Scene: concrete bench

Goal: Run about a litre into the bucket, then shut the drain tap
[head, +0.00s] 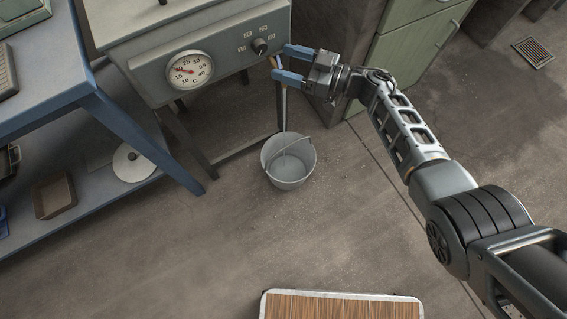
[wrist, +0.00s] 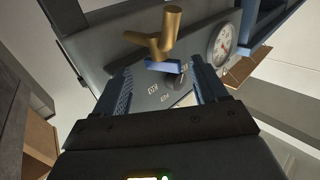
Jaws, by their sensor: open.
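The drain tap (wrist: 165,38) is a brass fitting with a blue lever (wrist: 162,66), seen in the wrist view on the grey-green tank front. My gripper (head: 283,62) is open in front of the tank's right end. In the wrist view its two fingers (wrist: 162,82) stand apart on either side of the lever, with gaps. In the head view the tap is mostly hidden by my fingers. The grey bucket (head: 289,178) stands upright on the floor below, its handle across the top. A thin pale streak, apparently water, drops into it. The water level is unclear.
The tank front (head: 224,75) carries a round dial (head: 189,70) and a dark knob (head: 260,46) with small labels. A blue bench (head: 95,95) stands left, a green cabinet (head: 405,45) right. A wooden-topped piece (head: 340,306) lies at the front. Floor around the bucket is clear.

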